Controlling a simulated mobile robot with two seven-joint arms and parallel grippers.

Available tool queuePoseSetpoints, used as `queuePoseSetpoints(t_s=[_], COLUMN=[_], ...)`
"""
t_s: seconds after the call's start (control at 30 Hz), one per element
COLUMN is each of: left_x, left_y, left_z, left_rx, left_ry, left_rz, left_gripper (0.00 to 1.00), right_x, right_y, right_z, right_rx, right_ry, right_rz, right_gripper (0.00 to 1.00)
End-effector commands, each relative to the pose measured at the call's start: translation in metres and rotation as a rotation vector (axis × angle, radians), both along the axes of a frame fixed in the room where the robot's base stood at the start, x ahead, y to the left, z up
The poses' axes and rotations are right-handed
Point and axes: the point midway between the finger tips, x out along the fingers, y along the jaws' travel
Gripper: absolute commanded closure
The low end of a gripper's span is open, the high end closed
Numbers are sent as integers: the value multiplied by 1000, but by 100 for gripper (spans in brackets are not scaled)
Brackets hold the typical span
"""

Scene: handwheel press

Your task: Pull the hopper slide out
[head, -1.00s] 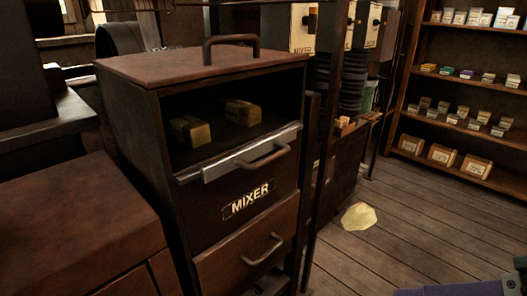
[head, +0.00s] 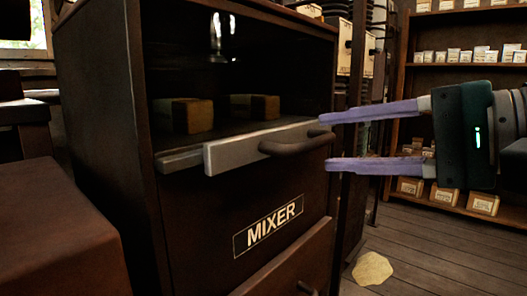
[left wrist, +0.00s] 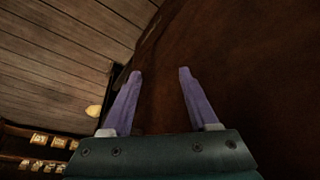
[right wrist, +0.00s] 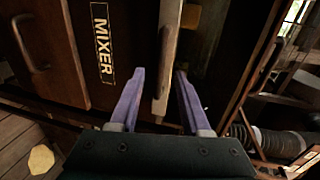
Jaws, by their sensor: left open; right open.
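The hopper slide (head: 245,147) is a grey metal plate with a dark bar handle (head: 296,146), at the front lip of the opening in the dark mixer cabinet (head: 190,225). My right gripper (head: 324,141) is open; its lilac fingertips are just right of the handle's end, one above it and one below. In the right wrist view the slide (right wrist: 172,35) runs up and down between the open fingers (right wrist: 158,74); I cannot tell whether they touch the handle. My left gripper (left wrist: 158,73) is open and empty beside a brown surface, outside the head view.
Two blocks (head: 190,115) lie inside the cabinet opening. A lower drawer (head: 285,265) is below the MIXER label (head: 268,228). A brown box-like unit (head: 50,220) stands at the left. A pale patch (head: 373,268) lies on the open plank floor; shelves (head: 470,55) stand behind.

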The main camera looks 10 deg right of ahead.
Motion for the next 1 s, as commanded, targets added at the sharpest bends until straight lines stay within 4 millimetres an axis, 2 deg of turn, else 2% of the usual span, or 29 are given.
queuePoseSetpoints(t_s=[0.1, 0.23, 0.6, 1.0], left_x=[0, 0, 0, 0], left_y=[-1, -2, -2, 1], left_z=[-6, -9, -9, -9], left_rx=[-4, -7, -6, 4], left_ry=[0, 0, 0, -1], left_rz=[3, 5, 4, -2], left_gripper=[40, 40, 40, 40], right_x=[16, 27, 31, 31], right_y=[13, 21, 25, 25], right_z=[-6, -8, -9, -10], right_rx=[2, 1, -3, -3], right_ry=[0, -1, 1, 1], right_rz=[3, 1, 0, 0], right_gripper=[53, 53, 54, 99])
